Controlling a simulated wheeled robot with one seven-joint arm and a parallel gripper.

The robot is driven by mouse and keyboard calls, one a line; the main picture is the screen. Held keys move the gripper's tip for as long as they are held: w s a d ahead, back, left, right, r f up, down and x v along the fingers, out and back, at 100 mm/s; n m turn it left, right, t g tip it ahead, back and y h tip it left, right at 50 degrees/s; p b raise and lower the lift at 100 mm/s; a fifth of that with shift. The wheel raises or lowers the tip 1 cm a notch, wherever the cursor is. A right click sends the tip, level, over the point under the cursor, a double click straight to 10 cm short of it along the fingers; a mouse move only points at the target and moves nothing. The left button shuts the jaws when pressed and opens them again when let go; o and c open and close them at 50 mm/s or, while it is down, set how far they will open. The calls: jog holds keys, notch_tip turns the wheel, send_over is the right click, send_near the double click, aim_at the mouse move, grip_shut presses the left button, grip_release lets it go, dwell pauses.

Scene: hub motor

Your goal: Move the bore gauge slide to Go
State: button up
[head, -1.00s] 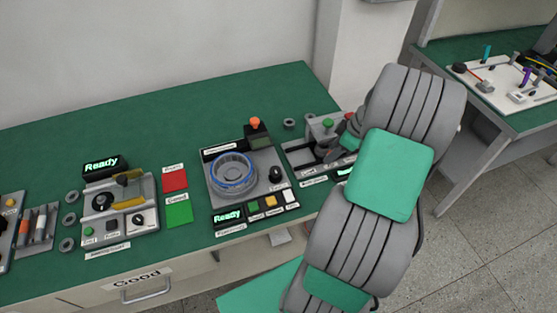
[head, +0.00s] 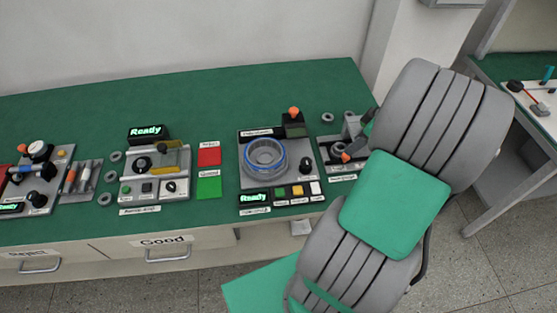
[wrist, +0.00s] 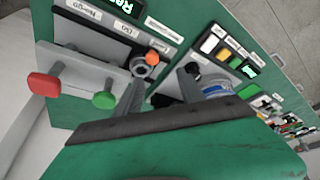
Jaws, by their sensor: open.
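The bore gauge (wrist: 85,62) shows in the wrist view as a grey fixture with a red knob (wrist: 44,85) and a green knob (wrist: 104,100) on its grey slide. An orange-tipped part (wrist: 152,58) is beside the slide, by a small ring. In the head view the bore gauge (head: 336,160) is at the bench's right, partly hidden by my arm. My gripper (wrist: 165,78) is open and empty in the wrist view, its two grey fingers apart, near the gauge and the adjacent station. The slide's exact position against its labels is hard to read.
A station with a blue-rimmed ring (head: 265,157) stands left of the gauge. Further left are another Ready station (head: 155,170), red (head: 209,154) and green (head: 208,187) pads, and loose grey rings. Green bench (head: 220,100) behind the stations is clear.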

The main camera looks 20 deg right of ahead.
jog(key=w+a+r+m+h+b, duration=0.1)
jog(key=a+r+m+b, duration=0.1)
jog(key=a, duration=2.2)
jog(key=shift+r+m+g+h+b, duration=0.35)
jog(key=shift+r+m, duration=0.4)
jog(key=shift+m, duration=0.25)
